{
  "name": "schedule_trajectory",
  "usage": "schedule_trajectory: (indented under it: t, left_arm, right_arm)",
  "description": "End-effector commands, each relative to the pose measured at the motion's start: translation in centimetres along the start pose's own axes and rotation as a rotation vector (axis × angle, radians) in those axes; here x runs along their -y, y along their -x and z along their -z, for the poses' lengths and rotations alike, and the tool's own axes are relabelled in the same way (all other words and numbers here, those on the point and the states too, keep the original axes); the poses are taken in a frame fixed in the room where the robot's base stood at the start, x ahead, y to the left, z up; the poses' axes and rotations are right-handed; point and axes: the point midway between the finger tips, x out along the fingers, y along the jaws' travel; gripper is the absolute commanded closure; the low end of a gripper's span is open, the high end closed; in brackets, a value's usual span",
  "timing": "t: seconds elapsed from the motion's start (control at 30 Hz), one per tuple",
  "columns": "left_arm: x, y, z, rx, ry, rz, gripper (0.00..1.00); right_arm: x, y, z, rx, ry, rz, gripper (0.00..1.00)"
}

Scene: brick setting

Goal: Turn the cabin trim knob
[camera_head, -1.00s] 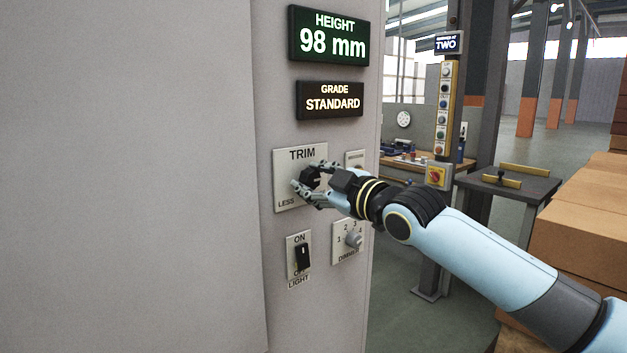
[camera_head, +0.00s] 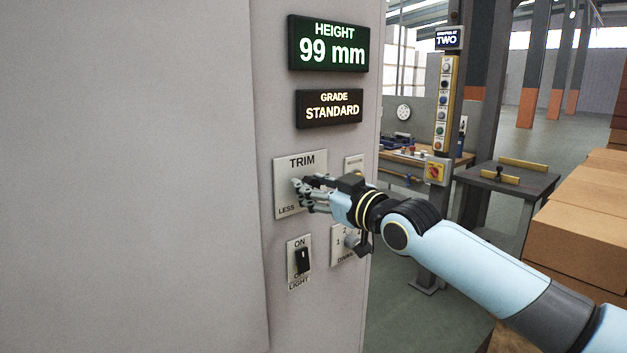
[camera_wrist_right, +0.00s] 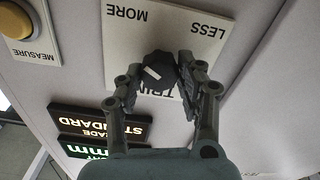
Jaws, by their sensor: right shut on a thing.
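The trim knob (camera_wrist_right: 158,70) is a dark round knob with a white pointer mark, on a white TRIM plate (camera_head: 302,160) on the grey cabin panel. My right gripper (camera_wrist_right: 160,85) is shut on the knob, with a finger on each side of it in the right wrist view. In the head view the right gripper (camera_head: 302,190) covers most of the knob. The green HEIGHT display (camera_head: 329,44) reads 99 mm. My left gripper is not in view.
A GRADE display (camera_head: 329,108) reads STANDARD. Below the plate are a light switch (camera_head: 302,261) and a partly hidden dimmer (camera_head: 342,245). A yellow MEASURE button (camera_wrist_right: 14,22) sits beside the plate. Cardboard boxes (camera_head: 580,245) stand at the right.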

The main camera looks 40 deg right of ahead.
Motion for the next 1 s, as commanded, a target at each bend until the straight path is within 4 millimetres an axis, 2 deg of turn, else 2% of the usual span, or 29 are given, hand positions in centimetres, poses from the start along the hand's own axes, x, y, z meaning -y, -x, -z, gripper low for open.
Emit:
schedule_trajectory:
  t: [0.33,0.83,0.87,1.0]
  left_arm:
    - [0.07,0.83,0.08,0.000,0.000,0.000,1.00]
    - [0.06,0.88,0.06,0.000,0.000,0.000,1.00]
    - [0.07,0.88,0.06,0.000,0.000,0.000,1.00]
    - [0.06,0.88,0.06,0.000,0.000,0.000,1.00]
  right_arm:
    - [-0.05,0.02,-0.08,0.002,-0.139,0.000,0.95]
    - [-0.04,0.02,-0.12,0.002,-0.159,0.000,0.95]
    - [-0.04,0.02,-0.12,0.002,-0.158,0.000,0.62]
    - [-0.05,0.01,-0.10,0.001,-0.158,0.000,0.43]
